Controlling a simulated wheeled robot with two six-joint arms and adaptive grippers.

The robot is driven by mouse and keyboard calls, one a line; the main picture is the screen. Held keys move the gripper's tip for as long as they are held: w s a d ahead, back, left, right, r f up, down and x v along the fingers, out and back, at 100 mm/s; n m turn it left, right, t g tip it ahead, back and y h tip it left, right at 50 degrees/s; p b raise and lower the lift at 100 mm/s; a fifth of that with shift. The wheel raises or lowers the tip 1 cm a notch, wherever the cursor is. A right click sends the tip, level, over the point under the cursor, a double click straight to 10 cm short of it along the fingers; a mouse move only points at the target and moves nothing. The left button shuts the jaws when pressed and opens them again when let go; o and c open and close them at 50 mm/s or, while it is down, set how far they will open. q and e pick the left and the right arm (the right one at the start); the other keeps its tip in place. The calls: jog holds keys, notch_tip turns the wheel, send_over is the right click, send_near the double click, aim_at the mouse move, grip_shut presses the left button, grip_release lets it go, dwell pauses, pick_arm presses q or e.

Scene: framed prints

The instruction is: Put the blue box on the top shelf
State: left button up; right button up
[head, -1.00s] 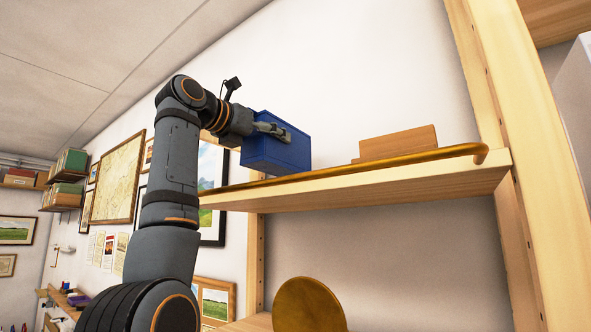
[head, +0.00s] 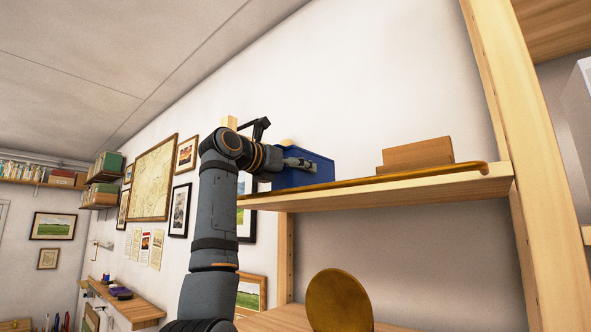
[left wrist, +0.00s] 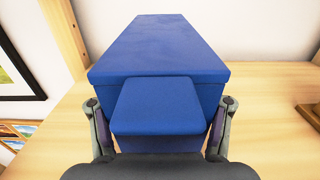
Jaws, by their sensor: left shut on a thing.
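The blue box (head: 307,168) is at the left part of the top shelf (head: 410,188), behind its brass rail. My left gripper (head: 300,164) is shut on the box. In the left wrist view the blue box (left wrist: 165,60) sits between the two fingers of my left gripper (left wrist: 160,125), which grip a blue block-like part on its near side. The pale wood shelf (left wrist: 265,115) shows below and around the box. The rail hides the box's lower edge in the head view, so I cannot tell whether it touches the board. My right gripper is not in view.
A brass rail (head: 400,178) runs along the shelf's front edge. A wooden block (head: 418,154) stands to the right on the shelf. A round brass disc (head: 338,302) stands on the lower shelf. A wooden upright (head: 530,160) bounds the right side.

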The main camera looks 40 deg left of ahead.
pick_arm(q)
jog(key=o, duration=1.5)
jog(key=shift+w+a+f, duration=0.25)
jog(key=shift+w, duration=0.15)
jog(key=shift+c, duration=0.2)
jog(key=shift+o, duration=1.1)
jog(key=shift+w+a, duration=0.1)
jog(key=shift+o, duration=0.5)
jog(key=shift+s+d+r, duration=0.2)
jog(key=shift+s+d, duration=0.05)
jog(key=shift+s, duration=0.25)
jog(key=shift+r+p, duration=0.3)
jog(key=s+b, duration=0.1)
jog(key=s+f+b, duration=0.1)
jog(key=s, duration=0.1)
jog(key=s+b, duration=0.1)
jog(key=b, duration=0.1)
jog(key=shift+s+a+f, duration=0.15)
jog(key=shift+s+a, duration=0.05)
jog(key=shift+a, duration=0.1)
jog(key=s+b, duration=0.2)
jog(key=s, duration=0.5)
jog(key=shift+a+r, duration=0.2)
jog(key=shift+r, duration=0.15)
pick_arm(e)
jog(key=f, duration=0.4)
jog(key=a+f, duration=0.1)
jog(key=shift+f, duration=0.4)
